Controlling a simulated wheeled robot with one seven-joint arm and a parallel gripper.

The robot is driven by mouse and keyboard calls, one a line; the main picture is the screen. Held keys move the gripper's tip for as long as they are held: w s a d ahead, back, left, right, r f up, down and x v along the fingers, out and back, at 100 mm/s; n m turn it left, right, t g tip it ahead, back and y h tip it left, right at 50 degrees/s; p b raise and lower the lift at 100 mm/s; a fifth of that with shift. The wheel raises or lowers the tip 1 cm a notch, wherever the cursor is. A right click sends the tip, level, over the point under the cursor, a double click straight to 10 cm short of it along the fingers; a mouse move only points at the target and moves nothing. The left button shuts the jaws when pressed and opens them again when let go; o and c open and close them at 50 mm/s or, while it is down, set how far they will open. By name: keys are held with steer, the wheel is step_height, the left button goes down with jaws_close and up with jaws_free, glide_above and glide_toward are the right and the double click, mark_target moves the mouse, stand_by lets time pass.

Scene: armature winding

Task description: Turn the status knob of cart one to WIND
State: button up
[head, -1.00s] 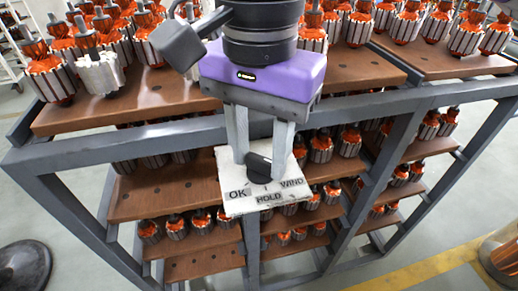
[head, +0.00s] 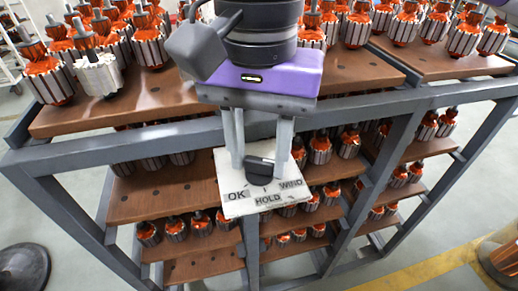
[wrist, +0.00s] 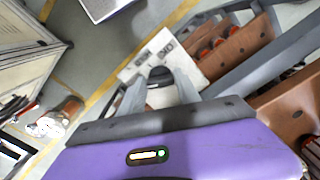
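The status knob (head: 261,170) is a black knob on a white plate (head: 232,207) marked OK, HOLD and WIND, fixed at the front of the cart. OK is at the left, HOLD at the lower middle, WIND at the right. I cannot tell for sure which label the knob points to. My gripper (head: 260,162) reaches down from above, with one finger on each side of the knob. Small gaps seem to show between fingers and knob, so it looks open around it. The wrist view also shows the knob (wrist: 160,76) between the fingers.
The grey-framed cart (head: 110,137) has brown shelves holding several orange-wound armatures. One pale armature (head: 99,75) stands at the top left. The cart's top rail runs just behind the fingers. The floor in front is mostly clear, with a yellow line (head: 425,275) at the right.

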mark_target(259, 161)
steer(key=o, duration=0.4)
step_height(259, 161, up, 8)
steer(key=shift+f, duration=0.1)
stand_by(0.4)
